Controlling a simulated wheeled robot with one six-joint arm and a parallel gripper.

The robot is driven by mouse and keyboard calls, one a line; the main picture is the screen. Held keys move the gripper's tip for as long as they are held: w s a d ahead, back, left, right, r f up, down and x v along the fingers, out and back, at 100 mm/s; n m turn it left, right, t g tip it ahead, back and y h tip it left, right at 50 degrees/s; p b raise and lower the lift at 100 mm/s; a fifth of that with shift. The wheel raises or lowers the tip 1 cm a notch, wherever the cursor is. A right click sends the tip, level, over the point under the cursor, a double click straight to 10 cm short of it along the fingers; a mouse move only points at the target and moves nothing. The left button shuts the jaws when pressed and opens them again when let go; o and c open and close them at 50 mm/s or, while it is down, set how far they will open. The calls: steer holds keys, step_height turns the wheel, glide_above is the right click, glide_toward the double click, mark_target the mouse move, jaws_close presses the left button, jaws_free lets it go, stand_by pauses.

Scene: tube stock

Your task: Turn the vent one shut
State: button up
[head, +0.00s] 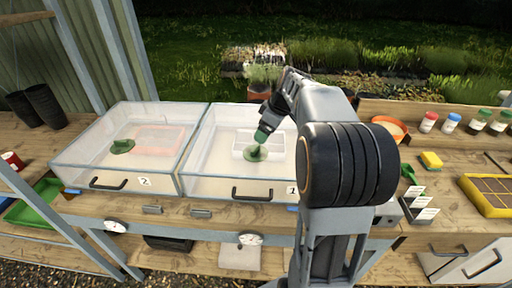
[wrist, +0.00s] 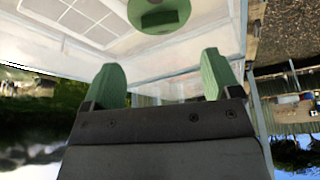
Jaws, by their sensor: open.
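Vent one is a round green dial (head: 255,155) on the clear lid of the box labelled 1 (head: 235,187). In the wrist view the vent (wrist: 158,8) is at the top edge, partly cut off, with a darker raised bar lying roughly across the picture. My gripper (head: 263,136) is just above the vent in the head view and hides part of it. In the wrist view my gripper's two green fingers (wrist: 160,75) are spread wide with nothing between them, apart from the vent.
A like box labelled 2 (head: 120,187) with its own green vent (head: 122,146) stands to the left. Both have dark front handles. Bottles (head: 452,123), a yellow tray (head: 490,192) and label cards (head: 424,203) are on the right. A green tray (head: 35,204) is at the left.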

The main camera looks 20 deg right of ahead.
mark_target(257, 148)
steer(key=x, duration=0.9)
steer(key=shift+f, duration=0.1)
steer(key=c, duration=0.9)
